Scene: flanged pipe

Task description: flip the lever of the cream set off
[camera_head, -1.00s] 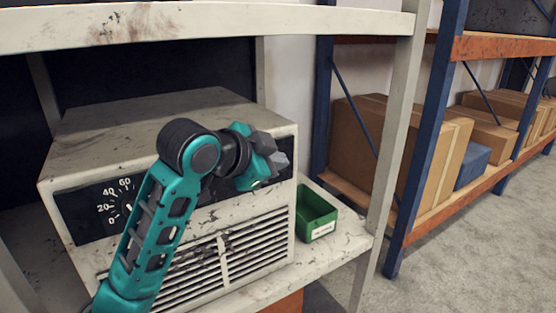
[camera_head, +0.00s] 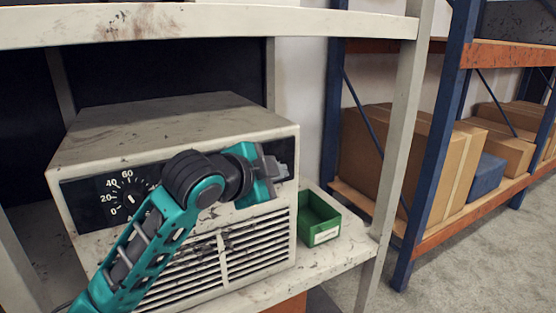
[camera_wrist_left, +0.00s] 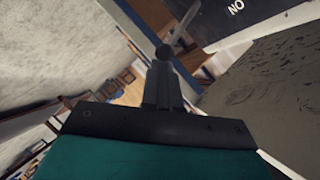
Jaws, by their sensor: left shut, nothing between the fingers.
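The cream set (camera_head: 160,125) is a scuffed box on a shelf, with a black front panel, a dial (camera_head: 130,198) and vents below. My left gripper (camera_head: 276,168) is shut and empty, in front of the right end of the black panel, and hides part of it. In the left wrist view the shut fingers (camera_wrist_left: 162,85) point at a slim pale lever (camera_wrist_left: 184,22) with a dark round end just beyond the fingertips. I cannot tell whether they touch. Upside-down "ON" lettering (camera_wrist_left: 237,8) shows on the panel beside the lever. My right gripper is not in view.
A green bin (camera_head: 318,218) stands on the shelf just right of the set. A pale shelf post (camera_head: 400,130) rises at the right, and a shelf board (camera_head: 200,27) runs above the set. A blue rack (camera_head: 430,140) with cardboard boxes stands farther right.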

